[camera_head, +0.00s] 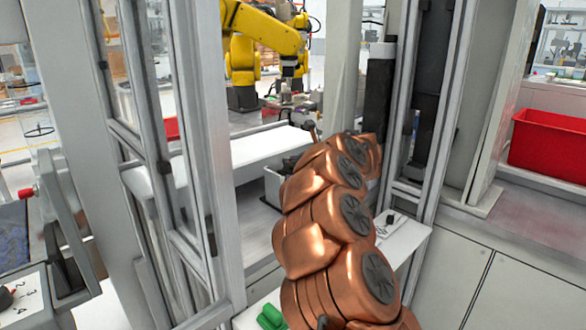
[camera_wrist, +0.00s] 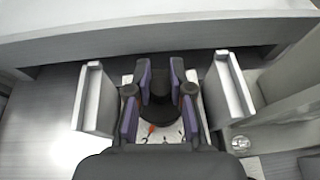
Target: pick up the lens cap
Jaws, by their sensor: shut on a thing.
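My gripper (camera_wrist: 160,72) shows in the wrist view, its two purple-edged fingers pointing away from the camera. It is shut on a dark, rounded thing (camera_wrist: 159,86) between the fingers, which seems to be the lens cap. The fingers and the shadow hide much of its outline.
Pale upright walls stand left (camera_wrist: 95,98) and right (camera_wrist: 229,88) of my gripper. A white ledge (camera_wrist: 160,40) runs across beyond it. In the head view, a grey bin (camera_head: 272,186) sits beside my arm, grey frame posts (camera_head: 208,150) stand left, and a red crate (camera_head: 550,145) is right.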

